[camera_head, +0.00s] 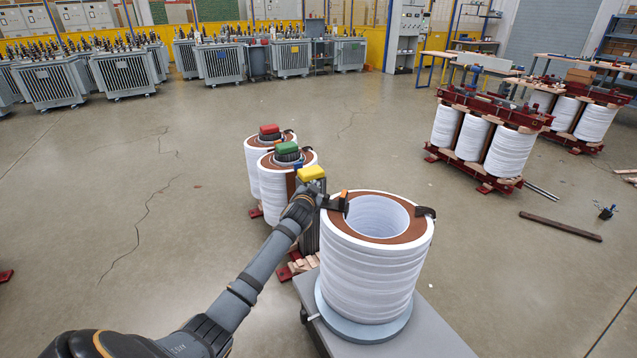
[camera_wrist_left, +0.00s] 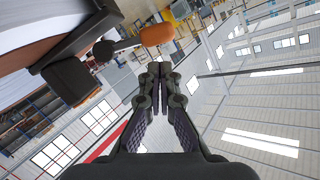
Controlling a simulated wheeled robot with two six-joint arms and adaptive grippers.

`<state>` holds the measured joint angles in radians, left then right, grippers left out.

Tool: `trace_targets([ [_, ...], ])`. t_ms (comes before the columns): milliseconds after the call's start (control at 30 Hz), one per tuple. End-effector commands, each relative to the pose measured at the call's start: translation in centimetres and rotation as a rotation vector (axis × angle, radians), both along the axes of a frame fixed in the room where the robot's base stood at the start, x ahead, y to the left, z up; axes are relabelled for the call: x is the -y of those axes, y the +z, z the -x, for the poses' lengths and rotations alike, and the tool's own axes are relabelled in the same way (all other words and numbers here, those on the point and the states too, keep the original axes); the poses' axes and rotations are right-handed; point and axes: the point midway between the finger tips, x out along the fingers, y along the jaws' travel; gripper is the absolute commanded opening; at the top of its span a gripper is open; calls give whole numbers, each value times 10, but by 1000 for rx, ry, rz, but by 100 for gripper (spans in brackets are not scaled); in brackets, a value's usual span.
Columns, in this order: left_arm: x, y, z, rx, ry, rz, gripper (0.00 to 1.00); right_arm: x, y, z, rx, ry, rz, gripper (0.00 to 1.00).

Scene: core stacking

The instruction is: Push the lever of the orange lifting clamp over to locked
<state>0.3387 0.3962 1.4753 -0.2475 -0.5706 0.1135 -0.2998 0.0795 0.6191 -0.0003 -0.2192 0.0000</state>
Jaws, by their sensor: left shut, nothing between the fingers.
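A white coil (camera_head: 372,270) with a brown top ring stands upright on a grey round plate (camera_head: 358,331). A dark clamp (camera_wrist_left: 70,82) sits over the coil's rim on the side near my left arm. Its lever carries an orange knob (camera_wrist_left: 157,35), which also shows as a small orange patch (camera_head: 344,196) in the head view. My left gripper (camera_wrist_left: 158,68) is shut and empty, with its fingertips close to the knob and a visible gap between them in the wrist view. In the head view my left gripper (camera_head: 318,190) is beside the coil's upper left rim. My right gripper is out of view.
A second dark clamp (camera_head: 425,212) grips the rim's right side. The coil's plate rests on a grey stand (camera_head: 425,325). Behind stand coils topped with red (camera_head: 269,129), green (camera_head: 286,148) and yellow (camera_head: 311,173) pieces. The floor to the right is mostly free.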

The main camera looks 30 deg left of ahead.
Motion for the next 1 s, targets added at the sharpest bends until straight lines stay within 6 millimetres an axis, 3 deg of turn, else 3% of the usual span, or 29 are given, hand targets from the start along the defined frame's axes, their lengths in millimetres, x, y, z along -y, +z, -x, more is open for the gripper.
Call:
trace_targets([
  [433,-12,-10,3,60,0,234,0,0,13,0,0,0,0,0],
  [1000,-14,-13,3,71,0,278,0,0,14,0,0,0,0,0],
])
